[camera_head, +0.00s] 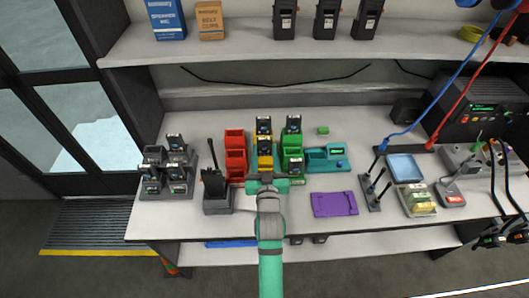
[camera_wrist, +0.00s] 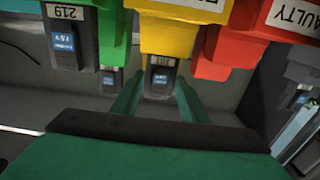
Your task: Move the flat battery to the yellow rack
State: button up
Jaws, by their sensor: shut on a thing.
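The yellow rack (camera_head: 265,161) stands mid-table between the red rack (camera_head: 236,160) and the green rack (camera_head: 292,162). It also shows at the top of the wrist view (camera_wrist: 168,40). My gripper (camera_head: 267,182) is at the front of the yellow rack. In the wrist view its two green fingers (camera_wrist: 158,98) are shut on a dark battery (camera_wrist: 160,84) with a small blue screen. This battery is at the yellow rack's edge; I cannot tell whether it is seated. My gripper hides it in the head view. Other dark batteries (camera_head: 264,124) stand in the yellow rack.
A teal tester (camera_head: 327,158) is right of the green rack, which holds batteries (camera_wrist: 62,40). A radio in a dark stand (camera_head: 215,190) is left of my gripper. A grey multi-slot charger (camera_head: 167,170) stands far left. A purple mat (camera_head: 335,204) lies at right. A shelf (camera_head: 230,47) hangs above.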

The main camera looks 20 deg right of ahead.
jog(key=shift+f, duration=0.25)
dwell(0.4)
jog(key=o, duration=1.2)
jog(key=v, duration=1)
jog(key=shift+s+a, duration=0.1)
jog(key=shift+s, duration=0.3)
jog(key=shift+n+g+y, duration=0.3)
jog(key=shift+n+y, duration=0.1)
jog(key=shift+y, duration=0.3)
jog(key=s+a+f, duration=0.1)
jog(key=s, duration=0.1)
jog(key=s+a+f, duration=0.3)
jog(key=s+a, duration=0.1)
jog(key=s, duration=0.1)
jog(key=shift+s+f, duration=0.1)
jog(key=shift+f, duration=0.15)
jog(key=s+a+y, duration=0.1)
jog(key=s+a, duration=0.2)
jog(key=s, duration=0.5)
jog(key=s+a+n+g+y, duration=0.1)
jog(key=s+a, duration=0.3)
jog(key=s, duration=0.4)
jog(key=s+a+n+y, duration=0.1)
jog(key=s+a, duration=0.2)
jog(key=s, duration=0.5)
jog(key=shift+s+a+f+y, duration=0.1)
jog(key=shift+a+f+y, duration=0.2)
jog(key=shift+a+f, duration=0.1)
